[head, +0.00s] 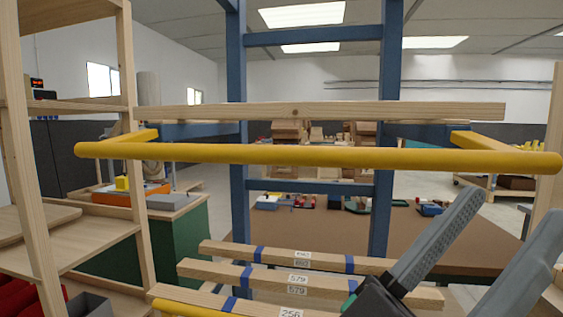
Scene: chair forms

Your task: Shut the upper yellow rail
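The upper yellow rail (320,155) is a long round bar running level across the view. Short yellow side arms (487,143) at both ends run back from it toward the blue frame (237,120), so the bar stands out in front of the frame. A second yellow bar (180,309) shows only in part at the bottom edge. My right gripper (512,206) is at the lower right, below the upper rail's right part. Its two grey fingers are spread wide with nothing visible between them. It appears apart from the rail. My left gripper is not in view.
A pale wooden bar (320,111) spans just above and behind the rail. Several labelled wooden slats with blue bands (300,254) lie below. A wooden shelf (85,245) stands close at left. A brown table (300,230) with small trays is behind.

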